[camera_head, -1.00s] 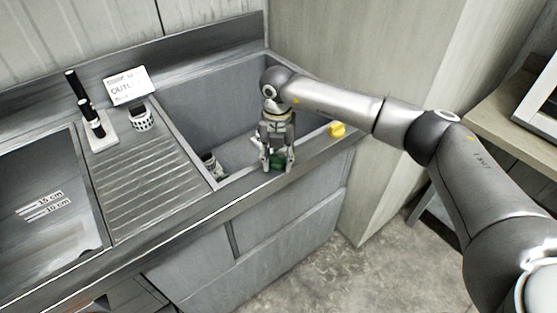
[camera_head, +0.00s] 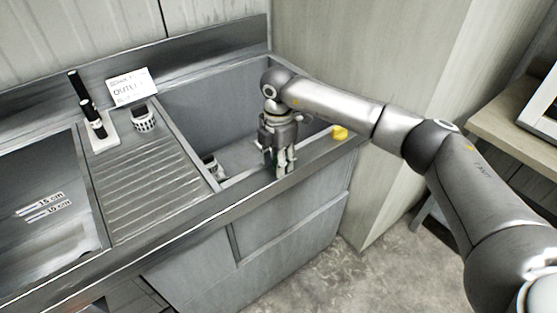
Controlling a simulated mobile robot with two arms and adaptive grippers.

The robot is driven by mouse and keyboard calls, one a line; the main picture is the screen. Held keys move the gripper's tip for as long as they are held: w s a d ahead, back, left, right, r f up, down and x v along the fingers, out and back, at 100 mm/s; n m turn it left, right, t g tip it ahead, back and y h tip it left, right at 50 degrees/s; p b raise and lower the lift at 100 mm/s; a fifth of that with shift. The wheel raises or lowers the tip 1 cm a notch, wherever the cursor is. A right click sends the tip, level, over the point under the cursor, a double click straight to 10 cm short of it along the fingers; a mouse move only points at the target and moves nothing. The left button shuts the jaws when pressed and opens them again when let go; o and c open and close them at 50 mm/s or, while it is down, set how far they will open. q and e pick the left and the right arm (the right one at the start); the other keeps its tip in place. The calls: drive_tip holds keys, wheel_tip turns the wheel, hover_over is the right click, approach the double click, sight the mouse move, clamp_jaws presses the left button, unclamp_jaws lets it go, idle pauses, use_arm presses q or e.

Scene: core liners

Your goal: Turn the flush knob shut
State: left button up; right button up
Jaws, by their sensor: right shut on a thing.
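My right gripper (camera_head: 281,164) reaches down to the front rim of the deep sink basin, with its fingers pointing down. My left gripper is not in view.
A yellow piece (camera_head: 340,133) sits on the rim to the right of the gripper. The deep basin (camera_head: 200,100) lies behind. A ribbed drainboard (camera_head: 145,180), a white sign (camera_head: 132,86), a perforated cup (camera_head: 144,120) and a black-and-white stand (camera_head: 101,135) are to the left.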

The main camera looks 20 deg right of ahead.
drive_tip(key=shift+w+m, duration=0.1)
drive_tip(key=shift+m, duration=0.3)
drive_tip(key=o, duration=1)
wheel_tip(320, 180, up, 12)
idle(0.5)
